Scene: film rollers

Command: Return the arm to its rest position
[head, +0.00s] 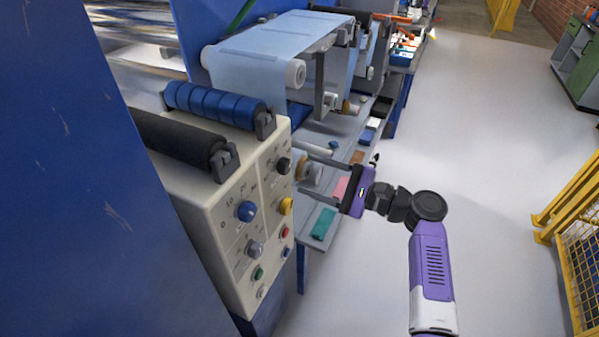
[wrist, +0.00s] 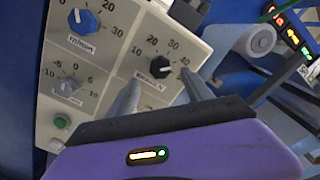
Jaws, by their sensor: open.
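My gripper (head: 308,176) is open and empty, its two fingers pointing left toward the cream control panel (head: 226,262). In the wrist view, the fingers (wrist: 162,84) appear on either side of the black knob (wrist: 160,66), below its centre. In the head view, the black knob (head: 283,165) is left of the fingertips, with a gap between. My arm (head: 431,262) reaches up from the lower right and bends left at the wrist. The purple palm hides the lower right part of the panel in the wrist view.
The panel also carries a blue knob (head: 246,211), a yellow knob (head: 286,205), a grey knob (head: 254,249) and buttons. Blue and black rollers (head: 215,104) sit above it. A yellow fence (head: 579,250) stands at right. Open floor (head: 500,150) lies between.

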